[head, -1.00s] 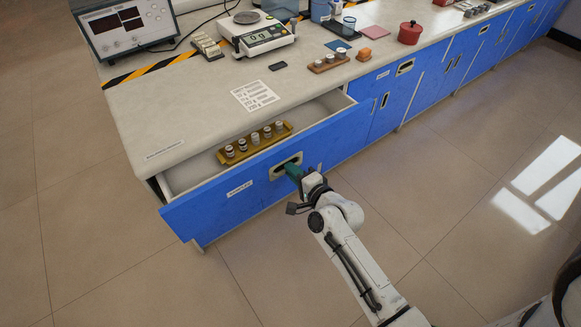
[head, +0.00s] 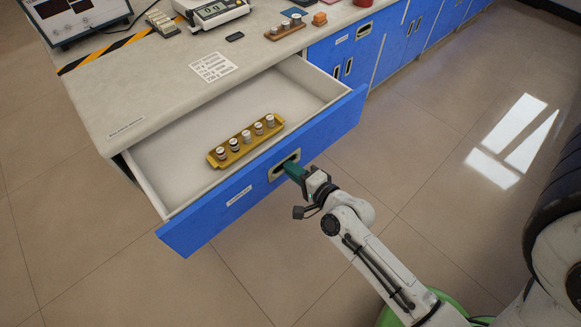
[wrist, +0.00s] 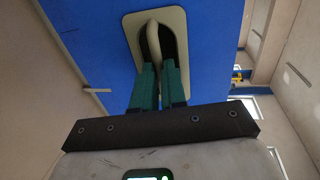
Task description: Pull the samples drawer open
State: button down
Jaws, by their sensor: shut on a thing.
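The samples drawer (head: 205,217) has a blue front with a white label and stands well out from the bench in the head view. Its handle (head: 272,173) is a bar in a pale recessed surround, right of the label. The handle also shows in the wrist view (wrist: 152,35). My gripper (head: 292,170) is at the handle, its green fingers shut on the bar; the wrist view shows the fingers (wrist: 158,75) on both sides of it. Inside the drawer, a yellow rack (head: 213,160) holds several capped vials (head: 246,137) upright.
The bench top (head: 150,85) above carries a scale (head: 212,12), an instrument with a screen (head: 75,15), a paper sheet (head: 213,66) and a wooden vial holder (head: 285,31). More blue cabinets (head: 385,40) run to the right. The floor in front of the drawer is clear.

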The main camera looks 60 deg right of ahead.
jog(key=c, duration=1.5)
grip_release()
jog(key=shift+o, duration=0.2)
jog(key=v, duration=1)
jog(key=shift+s+a+b, duration=0.2)
jog(key=shift+s+b, duration=0.15)
